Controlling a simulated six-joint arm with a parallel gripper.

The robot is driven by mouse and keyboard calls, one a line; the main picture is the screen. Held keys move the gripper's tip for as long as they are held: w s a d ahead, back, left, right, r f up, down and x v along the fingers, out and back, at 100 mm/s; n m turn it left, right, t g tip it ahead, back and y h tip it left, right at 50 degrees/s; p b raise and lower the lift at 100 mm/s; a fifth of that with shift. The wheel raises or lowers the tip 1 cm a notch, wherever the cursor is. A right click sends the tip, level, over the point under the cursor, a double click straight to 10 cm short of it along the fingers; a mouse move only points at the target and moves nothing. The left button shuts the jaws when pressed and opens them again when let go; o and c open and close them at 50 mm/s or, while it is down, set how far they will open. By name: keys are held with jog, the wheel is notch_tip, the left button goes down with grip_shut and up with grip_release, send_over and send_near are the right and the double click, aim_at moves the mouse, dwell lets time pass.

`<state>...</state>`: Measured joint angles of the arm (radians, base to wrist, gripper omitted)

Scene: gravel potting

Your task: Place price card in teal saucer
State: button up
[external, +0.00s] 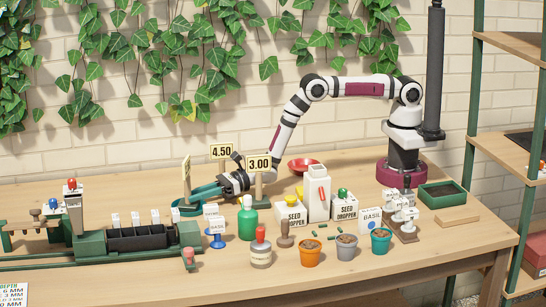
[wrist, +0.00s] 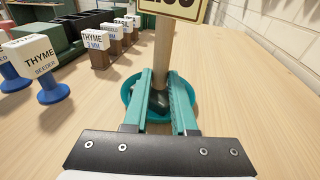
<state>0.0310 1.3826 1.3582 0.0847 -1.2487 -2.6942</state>
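A price card on a wooden post with a small dark base shows in the wrist view (wrist: 162,45) at the top middle, its face cut off by the frame. In the external view the price card (external: 187,172) is nearly edge-on and roughly upright. My gripper (wrist: 161,78) has its teal fingers on both sides of the post, close against it, and looks shut on it. The teal saucer (wrist: 126,96) lies under the fingers and the card's base; it also shows in the external view (external: 180,211). The base appears over the saucer; whether it touches is unclear.
Price cards 4.50 (external: 221,151) and 3.00 (external: 259,163) stand behind and beside my gripper. A blue thyme seeder sign (wrist: 50,72) and labelled blocks (wrist: 98,48) are at left in the wrist view. A green bottle (external: 247,218) stands in front. Table right of the saucer is clear in the wrist view.

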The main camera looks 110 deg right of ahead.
jog(key=o, duration=0.4)
jog(key=shift+s+r, duration=0.15)
jog(key=shift+r, duration=0.05)
jog(key=v, duration=1.1)
jog(key=shift+s+d, duration=0.1)
jog(key=shift+s, duration=0.25)
